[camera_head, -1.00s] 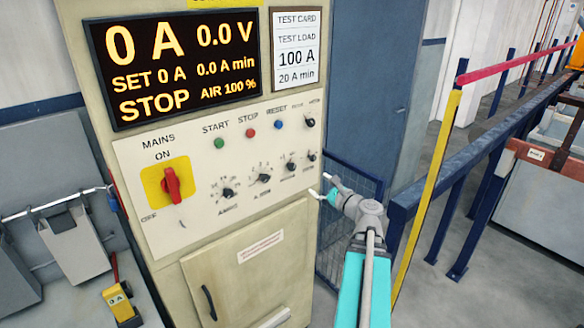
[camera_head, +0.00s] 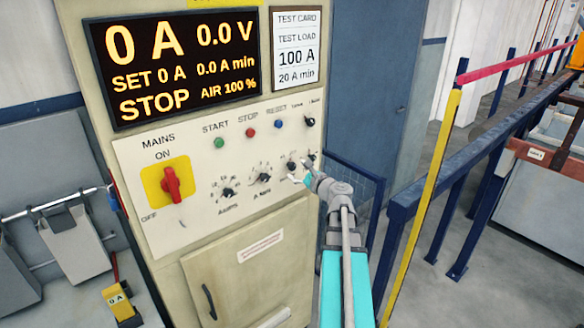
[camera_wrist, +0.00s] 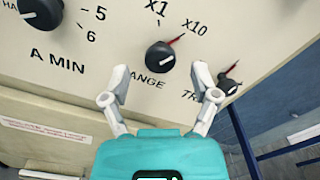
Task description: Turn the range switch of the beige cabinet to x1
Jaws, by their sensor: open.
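The beige cabinet (camera_head: 150,220) carries a control panel with several black knobs. Its range switch (camera_wrist: 160,56) is a round black knob with a red pointer, seen ahead of my gripper in the wrist view. The pointer is turned toward x10, up and to the right; the x1 mark lies straight above the knob. In the head view the range switch (camera_head: 291,166) is just beside my gripper (camera_head: 300,172). In the wrist view my gripper (camera_wrist: 160,90) is open and empty, its fingers apart below the knob on either side. Part of the range label is hidden.
The A MIN knob (camera_wrist: 42,12) is to the left and another knob (camera_wrist: 229,86) is close to the right finger. The red mains switch (camera_head: 172,183) is farther left. A blue rail (camera_head: 440,185) and yellow post (camera_head: 428,200) stand right of my arm.

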